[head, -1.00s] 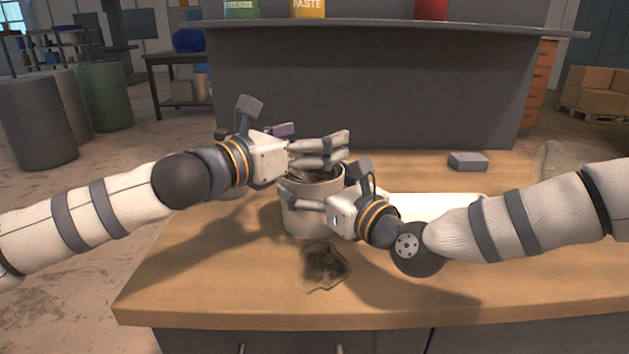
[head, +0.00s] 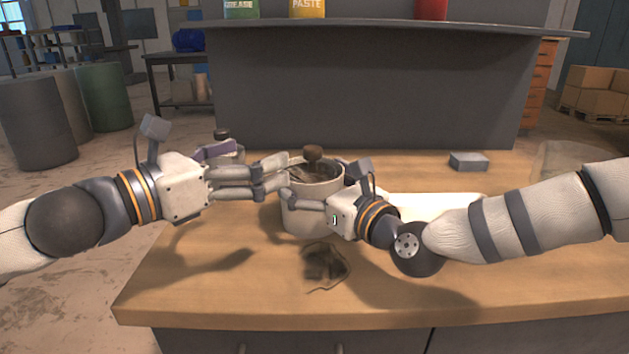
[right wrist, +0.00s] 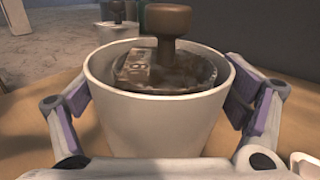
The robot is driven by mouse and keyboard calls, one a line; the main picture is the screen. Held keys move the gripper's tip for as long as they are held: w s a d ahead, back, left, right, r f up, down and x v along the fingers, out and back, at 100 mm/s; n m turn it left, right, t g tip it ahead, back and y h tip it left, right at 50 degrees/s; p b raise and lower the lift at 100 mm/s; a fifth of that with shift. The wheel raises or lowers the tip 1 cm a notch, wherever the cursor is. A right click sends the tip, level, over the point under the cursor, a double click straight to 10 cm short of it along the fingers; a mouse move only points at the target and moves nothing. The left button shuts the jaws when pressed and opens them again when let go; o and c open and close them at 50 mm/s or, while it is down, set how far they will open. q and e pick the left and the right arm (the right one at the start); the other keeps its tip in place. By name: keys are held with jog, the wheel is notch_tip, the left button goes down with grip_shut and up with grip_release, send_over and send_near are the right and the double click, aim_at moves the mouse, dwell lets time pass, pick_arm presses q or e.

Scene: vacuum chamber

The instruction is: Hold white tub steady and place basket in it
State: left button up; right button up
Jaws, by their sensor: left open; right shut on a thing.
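The white tub (head: 306,220) stands upright on the wooden table. My right gripper (head: 322,207) is shut on the tub from its front right; in the right wrist view its two fingers press the tub (right wrist: 155,115) from both sides. The basket (right wrist: 165,70) sits inside the tub, its brown knob handle (right wrist: 167,20) standing up above the rim; the knob (head: 313,153) also shows in the head view. Dark, murky contents around the basket are hard to tell apart. My left gripper (head: 285,175) is open and empty, just left of the tub's rim.
A dark wet-looking patch (head: 324,264) lies on the table in front of the tub. A white tray (head: 440,203) is partly hidden behind my right arm. A grey block (head: 468,161) lies at the back right. A dark-topped item (head: 222,137) stands behind my left gripper.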

jog(key=o, duration=0.9)
jog(key=shift+o, duration=0.2)
